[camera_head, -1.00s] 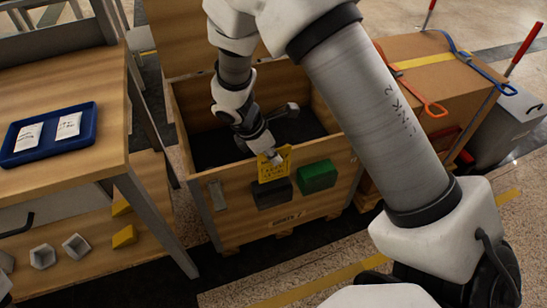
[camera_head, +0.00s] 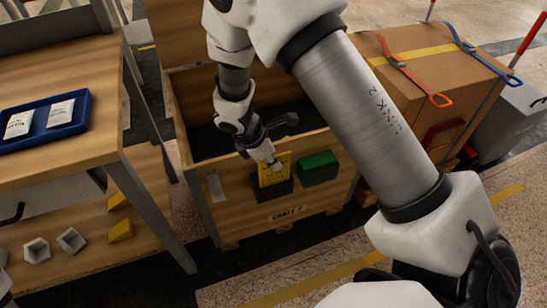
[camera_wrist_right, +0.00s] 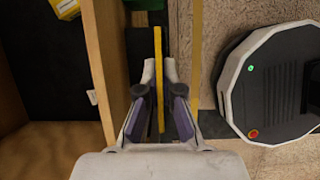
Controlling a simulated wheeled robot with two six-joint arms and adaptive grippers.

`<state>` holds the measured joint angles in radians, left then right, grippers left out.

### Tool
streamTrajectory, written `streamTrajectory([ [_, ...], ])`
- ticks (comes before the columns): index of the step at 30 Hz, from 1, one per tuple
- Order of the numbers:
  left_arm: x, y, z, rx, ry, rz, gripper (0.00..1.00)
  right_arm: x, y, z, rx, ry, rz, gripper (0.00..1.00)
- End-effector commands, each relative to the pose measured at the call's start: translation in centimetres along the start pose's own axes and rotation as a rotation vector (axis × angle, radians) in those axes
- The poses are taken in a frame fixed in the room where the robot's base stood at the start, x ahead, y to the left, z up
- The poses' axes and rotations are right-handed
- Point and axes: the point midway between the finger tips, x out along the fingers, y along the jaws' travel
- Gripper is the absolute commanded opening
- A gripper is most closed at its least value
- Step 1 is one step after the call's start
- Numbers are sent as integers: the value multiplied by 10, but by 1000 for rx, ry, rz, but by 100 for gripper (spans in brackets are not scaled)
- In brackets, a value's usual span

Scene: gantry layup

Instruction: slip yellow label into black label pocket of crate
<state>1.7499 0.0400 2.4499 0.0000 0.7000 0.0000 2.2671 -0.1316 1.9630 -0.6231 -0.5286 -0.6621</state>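The yellow label (camera_head: 269,174) stands upright at the front wall of the wooden crate (camera_head: 230,210). Its lower part overlaps the black label pocket (camera_head: 272,193) in the head view; I cannot tell if its lower edge is inside the pocket or in front of it. My right gripper (camera_head: 276,164) is shut on the label, reaching down from above. In the right wrist view the label (camera_wrist_right: 158,65) shows edge-on as a thin strip between my right fingers (camera_wrist_right: 159,90), and most of the pocket is hidden.
A green pocket (camera_head: 318,168) sits right of the black one on the crate front. A blue tray (camera_head: 82,125) with white packets lies on the left bench (camera_head: 60,163). A strapped cardboard box (camera_head: 440,75) stands at the right. Floor is free before the crate.

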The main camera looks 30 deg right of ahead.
Motion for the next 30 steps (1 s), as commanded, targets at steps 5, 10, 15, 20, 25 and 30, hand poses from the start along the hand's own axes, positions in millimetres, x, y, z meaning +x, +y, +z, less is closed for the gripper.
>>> streamTrajectory([
  [5, 14, 0, 0, 0, 0, 0, 35, 19, 0, -8, 0, 0, -1, 0],
  [10, 24, 0, 0, 0, 0, 0, 35, 34, 0, -15, 0, 0, -1, 0],
  [15, 32, 0, 0, 0, 0, 0, 35, 46, 0, -20, 0, -1, -1, 0],
  [20, 34, 0, 0, 0, 0, 0, 35, 50, 0, -21, 0, 0, -1, 0],
  [25, 34, 0, 0, 0, 0, 0, 35, 49, 0, -21, 0, 0, -1, 0],
  [30, 34, 0, 0, 0, 0, 0, 35, 49, 0, -21, 0, 0, -1, 32],
])
